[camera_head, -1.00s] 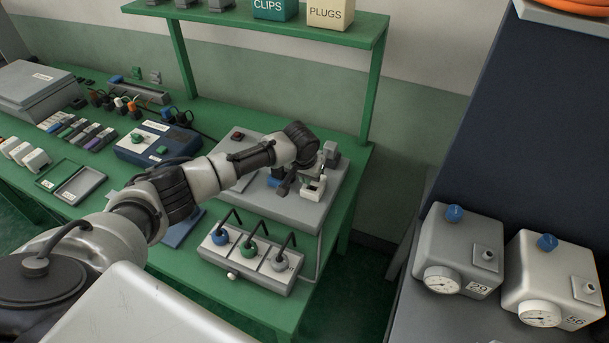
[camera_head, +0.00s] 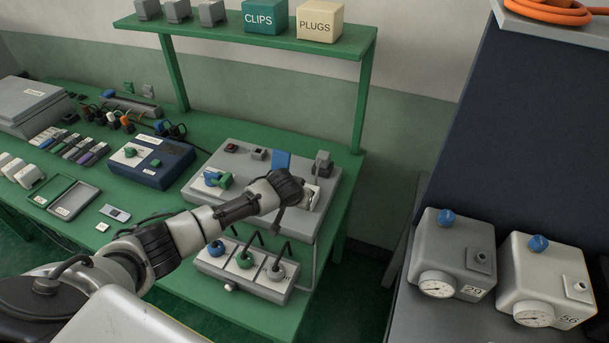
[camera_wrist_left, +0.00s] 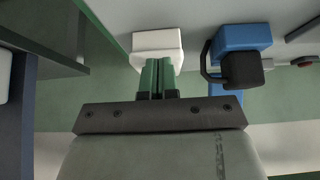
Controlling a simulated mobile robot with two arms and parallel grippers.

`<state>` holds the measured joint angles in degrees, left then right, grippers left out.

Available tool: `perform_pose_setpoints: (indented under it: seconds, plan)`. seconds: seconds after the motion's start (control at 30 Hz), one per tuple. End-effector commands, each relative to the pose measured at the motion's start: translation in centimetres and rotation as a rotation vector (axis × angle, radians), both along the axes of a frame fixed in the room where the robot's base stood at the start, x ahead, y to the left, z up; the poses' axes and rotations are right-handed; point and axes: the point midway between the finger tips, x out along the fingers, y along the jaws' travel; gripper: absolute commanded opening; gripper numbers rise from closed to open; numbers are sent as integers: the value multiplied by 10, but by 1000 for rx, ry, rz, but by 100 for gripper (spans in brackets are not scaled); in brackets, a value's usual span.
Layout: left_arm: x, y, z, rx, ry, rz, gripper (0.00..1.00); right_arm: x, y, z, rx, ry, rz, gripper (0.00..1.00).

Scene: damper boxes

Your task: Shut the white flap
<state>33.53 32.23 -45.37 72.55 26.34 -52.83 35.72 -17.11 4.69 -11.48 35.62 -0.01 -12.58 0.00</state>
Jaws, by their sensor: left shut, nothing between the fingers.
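The white flap (camera_head: 312,194) is at the right side of the large grey box (camera_head: 252,205) on the green bench, mostly hidden behind my left gripper in the head view. In the left wrist view the white flap (camera_wrist_left: 157,42) is a pale block straight ahead of the fingers. My left gripper (camera_head: 305,192) is shut and empty; its green fingertips (camera_wrist_left: 158,66) overlap the white block's lower edge in the wrist view. I cannot tell whether they touch it or how far the flap is open. My right gripper is not in view.
A blue flap (camera_head: 281,160) stands up beside it, and a blue block with a black loop (camera_wrist_left: 240,65) shows in the wrist view. A green piece (camera_head: 222,181) sits farther left. A lever box (camera_head: 246,270) stands in front. Shelf posts rise behind.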

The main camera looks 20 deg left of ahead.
Motion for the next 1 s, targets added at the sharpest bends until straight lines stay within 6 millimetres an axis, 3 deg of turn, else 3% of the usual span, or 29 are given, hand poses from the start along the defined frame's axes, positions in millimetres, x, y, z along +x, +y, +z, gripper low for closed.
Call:
perform_pose_setpoints:
  seconds: [0.77, 1.0]
  plan:
    - [14, 1, 8, 0, 0, 0, 0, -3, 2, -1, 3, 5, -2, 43]
    - [15, 4, 28, 0, 1, 1, 0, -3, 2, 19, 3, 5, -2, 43]
